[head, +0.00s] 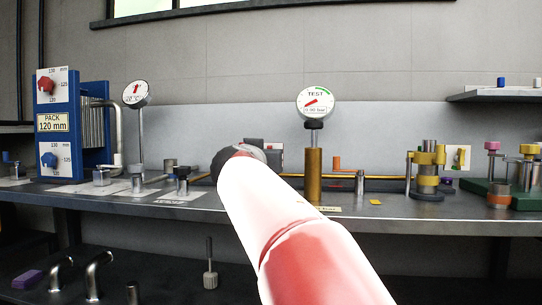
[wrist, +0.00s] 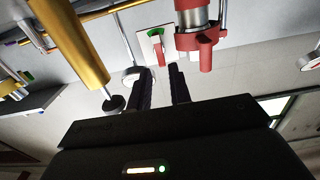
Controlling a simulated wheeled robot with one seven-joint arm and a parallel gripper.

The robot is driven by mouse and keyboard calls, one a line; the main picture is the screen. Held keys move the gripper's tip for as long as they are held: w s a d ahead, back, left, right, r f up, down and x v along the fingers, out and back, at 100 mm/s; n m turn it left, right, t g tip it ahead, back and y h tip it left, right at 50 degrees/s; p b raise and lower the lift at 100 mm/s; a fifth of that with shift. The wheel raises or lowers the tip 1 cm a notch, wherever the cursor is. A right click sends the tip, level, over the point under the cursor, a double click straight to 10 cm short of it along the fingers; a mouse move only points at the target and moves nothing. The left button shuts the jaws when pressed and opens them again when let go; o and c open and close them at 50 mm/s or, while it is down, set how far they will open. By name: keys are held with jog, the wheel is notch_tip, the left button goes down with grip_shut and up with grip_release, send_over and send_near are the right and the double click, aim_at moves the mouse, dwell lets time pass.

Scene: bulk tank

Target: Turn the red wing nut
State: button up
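A red knob shaped like a wing nut (head: 46,85) sits on a white scale plate at the top of the blue pack frame (head: 73,118), at the far left of the head view. Its pointing direction is too small to read surely. My gripper (wrist: 160,69) shows two dark fingers, apart with nothing between them, in the wrist view. In the head view my arm hides the fingers; its dark end is over the bench, right of the blue frame. The red knob cannot be made out for certain in the wrist view.
A blue knob (head: 48,160) sits below on the same frame. A round gauge (head: 135,94) stands between frame and arm. A brass cylinder with a TEST gauge (head: 317,103) stands right of the arm. A red clamp (wrist: 200,42) around a metal cylinder is near my fingertips.

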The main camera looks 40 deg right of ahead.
jog(key=p+x, duration=0.3)
jog(key=x, duration=0.4)
grip_shut()
